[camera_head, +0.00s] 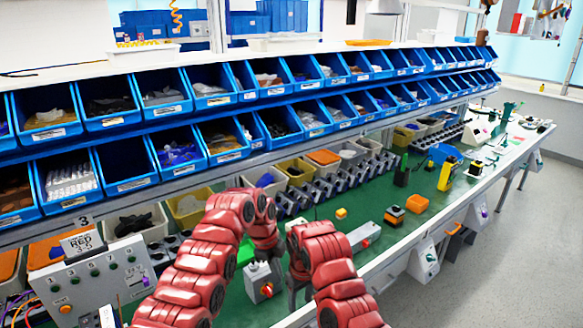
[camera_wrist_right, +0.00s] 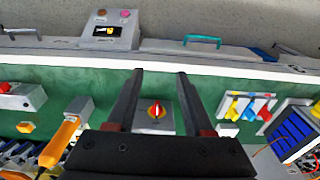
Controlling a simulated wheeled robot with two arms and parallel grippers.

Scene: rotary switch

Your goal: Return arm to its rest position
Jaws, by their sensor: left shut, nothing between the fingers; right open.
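The rotary switch is a grey box (camera_head: 260,274) with a red knob on its front, on the green bench. My right gripper (camera_head: 294,292) is just right of the switch in the head view. Its fingers are wide apart and empty in the wrist view (camera_wrist_right: 160,74). My left gripper (camera_head: 275,256) hangs behind the switch, at the end of the bent red left arm. It is shut and mostly hidden by the arms.
Blue bins (camera_head: 180,150) stand in rows along the back. A control panel (camera_head: 90,285) stands at the left. A grey box with a red button (camera_head: 364,237) and an orange block (camera_head: 416,204) sit to the right. Some green bench is clear between them.

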